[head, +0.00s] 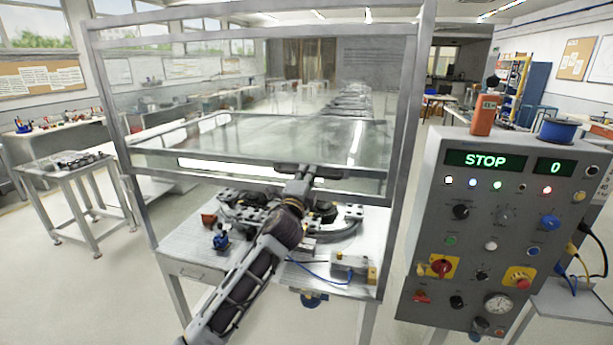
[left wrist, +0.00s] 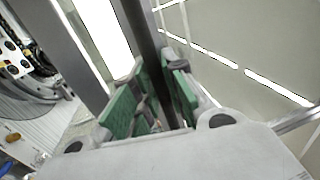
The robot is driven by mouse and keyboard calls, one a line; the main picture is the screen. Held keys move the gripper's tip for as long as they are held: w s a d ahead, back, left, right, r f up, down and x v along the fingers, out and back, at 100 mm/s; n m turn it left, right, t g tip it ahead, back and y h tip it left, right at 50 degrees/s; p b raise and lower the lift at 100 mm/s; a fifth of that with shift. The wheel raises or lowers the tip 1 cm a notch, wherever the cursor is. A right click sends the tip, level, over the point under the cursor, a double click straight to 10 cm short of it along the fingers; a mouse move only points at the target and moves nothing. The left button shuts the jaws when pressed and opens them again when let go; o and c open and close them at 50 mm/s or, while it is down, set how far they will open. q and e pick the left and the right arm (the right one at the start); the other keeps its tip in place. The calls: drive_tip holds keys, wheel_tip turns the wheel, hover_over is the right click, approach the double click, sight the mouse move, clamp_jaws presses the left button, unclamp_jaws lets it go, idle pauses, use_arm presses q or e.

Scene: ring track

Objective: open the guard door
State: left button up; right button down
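The guard door (head: 270,82) is a clear panel in a grey metal frame standing over the worktable in the head view. A grey crossbar (head: 218,171) runs across its lower part, with open space between it and the tabletop. My left gripper (head: 312,172) is at this crossbar, right of its middle. In the left wrist view, the green-padded fingers of my left gripper (left wrist: 160,100) lie close on both sides of a dark handle bar (left wrist: 143,35), with little gap visible. My right gripper is not in view.
The worktable (head: 190,248) carries a ring track (head: 345,232), a blue part (head: 221,240) and a small box with a blue cable. A control console (head: 425,210) reading STOP and 0 stands at right. A side table (head: 72,180) stands at left, with bare floor between.

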use_arm(q)
drive_tip(key=o, duration=0.3)
drive_tip(key=shift+o, duration=0.2)
drive_tip(key=shift+s+f, duration=0.1)
drive_tip(key=v, duration=1.1)
drive_tip(key=shift+s, duration=0.35)
drive_tip(key=shift+a+n, duration=0.15)
drive_tip(key=shift+n, duration=0.15)
idle(0.3)
